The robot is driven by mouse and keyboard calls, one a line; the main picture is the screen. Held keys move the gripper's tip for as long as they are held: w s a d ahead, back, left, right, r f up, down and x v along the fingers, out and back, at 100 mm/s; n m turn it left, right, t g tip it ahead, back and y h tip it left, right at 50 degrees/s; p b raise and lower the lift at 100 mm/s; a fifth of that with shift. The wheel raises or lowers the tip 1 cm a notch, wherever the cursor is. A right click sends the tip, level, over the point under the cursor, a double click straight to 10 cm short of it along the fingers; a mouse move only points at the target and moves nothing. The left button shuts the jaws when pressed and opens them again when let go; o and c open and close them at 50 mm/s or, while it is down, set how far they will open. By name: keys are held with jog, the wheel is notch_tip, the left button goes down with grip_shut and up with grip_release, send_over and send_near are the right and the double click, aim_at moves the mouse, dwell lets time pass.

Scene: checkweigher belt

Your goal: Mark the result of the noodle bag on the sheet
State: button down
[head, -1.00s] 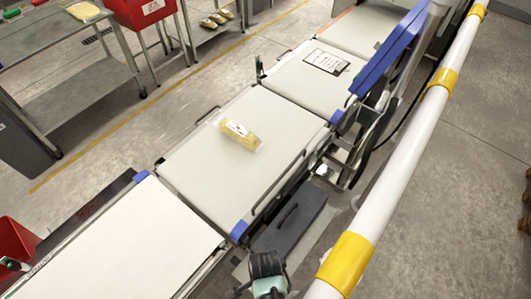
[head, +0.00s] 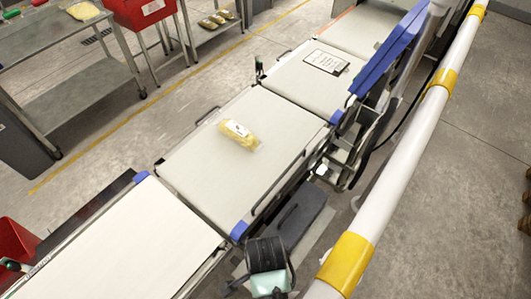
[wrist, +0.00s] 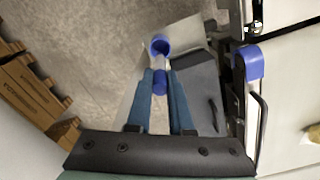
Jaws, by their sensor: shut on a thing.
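The noodle bag (head: 238,134), clear with yellow contents and a pale label, lies on the middle belt. Its edge also shows at the right of the wrist view (wrist: 314,134). The sheet (head: 326,62) is a white page with a dark border, lying flat on the belt beyond. My gripper (wrist: 160,72) is shut on a marker-like thing with blue ends (wrist: 160,46), seen nearly end-on. It is out over the floor side, beside the near belts and well away from bag and sheet. In the head view my wrist hides the fingers and the held thing.
A blue display panel (head: 387,50) stands right of the far belts. A white and yellow guard rail (head: 405,150) runs along the right. A dark box (head: 298,218) sits low beside the middle belt. Steel tables and a red bin (head: 140,10) stand at the upper left.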

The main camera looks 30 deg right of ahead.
jog(key=c, duration=1.3)
grip_release()
jog(key=shift+c, duration=0.2)
grip_shut()
